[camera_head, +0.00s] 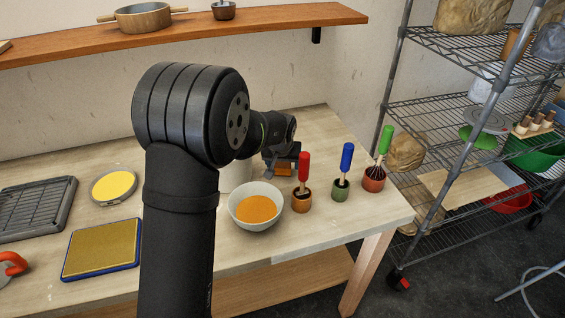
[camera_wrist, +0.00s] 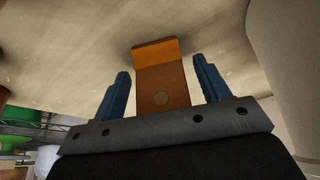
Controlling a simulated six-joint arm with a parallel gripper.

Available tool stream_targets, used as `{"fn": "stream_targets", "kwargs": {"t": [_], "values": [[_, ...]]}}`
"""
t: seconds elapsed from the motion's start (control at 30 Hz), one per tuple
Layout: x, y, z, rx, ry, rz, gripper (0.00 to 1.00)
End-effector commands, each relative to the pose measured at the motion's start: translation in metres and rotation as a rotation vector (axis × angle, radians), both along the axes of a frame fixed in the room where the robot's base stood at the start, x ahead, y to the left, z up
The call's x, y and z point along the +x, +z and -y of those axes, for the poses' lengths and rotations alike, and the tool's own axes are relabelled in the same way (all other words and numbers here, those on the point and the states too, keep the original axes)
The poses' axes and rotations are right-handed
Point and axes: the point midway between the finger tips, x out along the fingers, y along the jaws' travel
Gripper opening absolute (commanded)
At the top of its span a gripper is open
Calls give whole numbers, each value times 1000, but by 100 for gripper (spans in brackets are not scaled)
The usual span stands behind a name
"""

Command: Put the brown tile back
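A brown tile (camera_wrist: 160,88) shows in the wrist view, with a brighter orange upper part and a pale round mark low on it. It stands between the two blue fingers of my gripper (camera_wrist: 161,67), with a clear gap on each side. The fingers are open and do not touch it. In the head view, my gripper (camera_head: 283,157) is at the back of the table, behind the red-handled tool. A small orange patch (camera_head: 284,171) shows there, mostly hidden by the gripper.
A bowl of orange contents (camera_head: 256,208) is in front of my gripper. Pots with red (camera_head: 303,172), blue (camera_head: 345,165) and green (camera_head: 380,160) handled tools stand to its right. A pale cylinder (camera_head: 236,176) is close on its left. A yellow pad (camera_head: 102,249) lies further left.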

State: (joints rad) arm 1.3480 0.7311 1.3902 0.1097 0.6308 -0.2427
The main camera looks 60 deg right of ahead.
Motion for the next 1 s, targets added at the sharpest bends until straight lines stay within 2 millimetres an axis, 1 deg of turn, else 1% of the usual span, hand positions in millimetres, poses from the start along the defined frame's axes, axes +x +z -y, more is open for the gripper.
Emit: {"fn": "stream_targets", "kwargs": {"t": [0.23, 0.37, 0.47, 0.7, 0.8, 0.9, 1.0], "values": [[0, 2, 0, 0, 0, 0, 69], [-1, 12, -2, -2, 0, 1, 69], [-4, 27, -8, -2, 0, 0, 69], [-11, 73, -26, -3, 0, 0, 69], [-14, 89, -33, -2, 1, 0, 69], [-16, 102, -38, -1, 1, -1, 69], [-17, 110, -41, -1, 1, -1, 69]]}}
